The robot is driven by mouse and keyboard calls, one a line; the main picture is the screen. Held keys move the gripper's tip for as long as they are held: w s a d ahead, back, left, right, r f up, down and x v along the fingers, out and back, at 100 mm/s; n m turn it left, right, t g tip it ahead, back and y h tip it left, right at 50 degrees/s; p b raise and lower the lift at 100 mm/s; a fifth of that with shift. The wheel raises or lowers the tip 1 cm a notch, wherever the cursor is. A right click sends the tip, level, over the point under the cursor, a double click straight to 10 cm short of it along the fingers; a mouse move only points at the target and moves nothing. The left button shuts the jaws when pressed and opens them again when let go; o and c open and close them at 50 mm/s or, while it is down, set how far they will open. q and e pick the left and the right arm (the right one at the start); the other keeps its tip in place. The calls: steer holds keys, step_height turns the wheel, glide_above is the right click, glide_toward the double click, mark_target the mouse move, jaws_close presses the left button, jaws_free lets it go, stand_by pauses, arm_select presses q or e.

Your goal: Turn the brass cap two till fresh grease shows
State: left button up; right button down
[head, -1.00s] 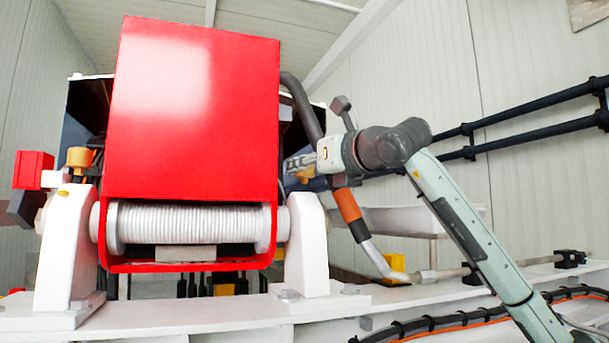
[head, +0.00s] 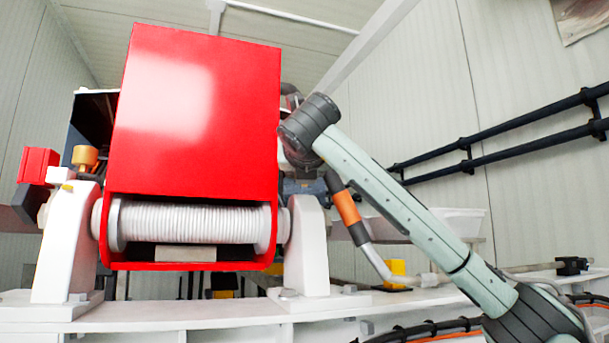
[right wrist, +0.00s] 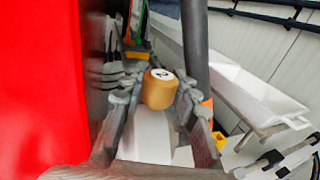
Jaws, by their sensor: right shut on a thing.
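In the right wrist view, the brass cap (right wrist: 159,90) with a dark mark on a white disc on its top, too small to read for certain, sits on a white block. My right gripper (right wrist: 156,96) has one finger on each side of it and is shut on it. No grease can be made out around it. In the head view, my right wrist stands at the right edge of the red guard (head: 195,115) and hides the gripper and this cap. Another brass cap (head: 86,156) shows on the left side. My left gripper is not in view.
The red guard fills the left of the wrist view. A dark hose with an orange sleeve (head: 347,208) runs down just right of the white pedestal (head: 306,245). A white tray (right wrist: 262,100) lies to the right. Black rails (head: 500,133) run along the wall.

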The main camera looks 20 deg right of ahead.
steer(key=shift+f, duration=0.1)
stand_by(0.3)
steer(key=c, duration=1.1)
jaws_free()
